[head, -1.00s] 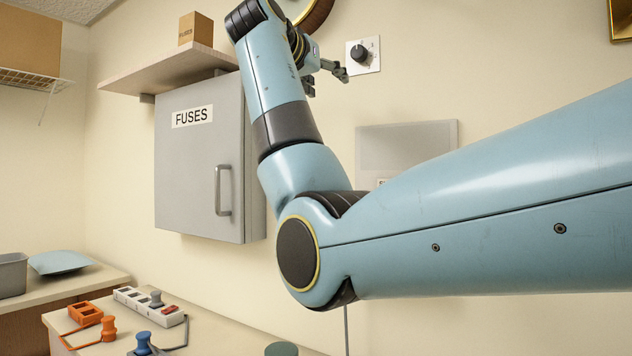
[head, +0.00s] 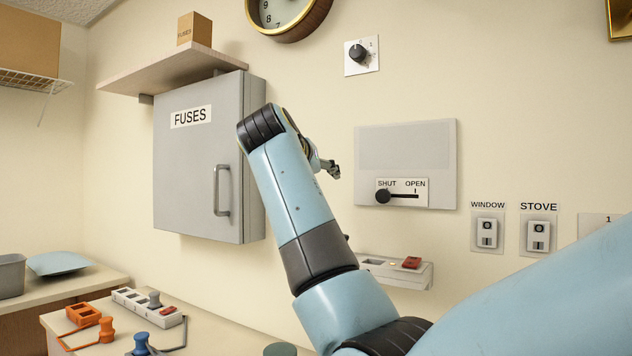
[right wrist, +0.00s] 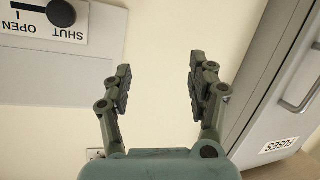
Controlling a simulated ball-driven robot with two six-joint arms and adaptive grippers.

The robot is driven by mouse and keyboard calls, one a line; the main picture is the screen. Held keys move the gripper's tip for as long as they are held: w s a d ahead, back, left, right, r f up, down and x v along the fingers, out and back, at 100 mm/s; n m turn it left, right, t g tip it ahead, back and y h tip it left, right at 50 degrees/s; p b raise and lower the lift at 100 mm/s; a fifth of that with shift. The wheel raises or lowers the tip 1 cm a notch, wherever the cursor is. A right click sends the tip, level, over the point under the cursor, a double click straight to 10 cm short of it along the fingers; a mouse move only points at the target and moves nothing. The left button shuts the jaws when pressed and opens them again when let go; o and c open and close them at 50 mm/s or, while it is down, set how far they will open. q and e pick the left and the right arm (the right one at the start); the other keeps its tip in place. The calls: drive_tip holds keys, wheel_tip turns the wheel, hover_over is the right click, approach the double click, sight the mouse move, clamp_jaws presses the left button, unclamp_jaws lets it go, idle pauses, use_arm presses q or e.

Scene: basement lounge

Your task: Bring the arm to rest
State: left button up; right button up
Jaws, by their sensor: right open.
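My right arm comes in from the lower right of the head view, bent up at the elbow. Its gripper (head: 330,168) is small and partly hidden behind my wrist, in front of the wall between the grey fuse box (head: 200,165) and the shut/open slider panel (head: 405,150). In the right wrist view the gripper (right wrist: 157,85) has its two fingers wide apart with only bare wall between them. It holds nothing. My left gripper is not in view.
A rotary dial (head: 361,54) is on the wall above. WINDOW (head: 487,232) and STOVE (head: 538,234) switches are to the right. A small ledge (head: 400,271) with a red switch is below the slider. A bench at lower left holds a power strip (head: 148,306) and orange plug (head: 106,329).

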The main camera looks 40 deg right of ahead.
drive_tip(key=shift+f, duration=0.35)
idle(0.3)
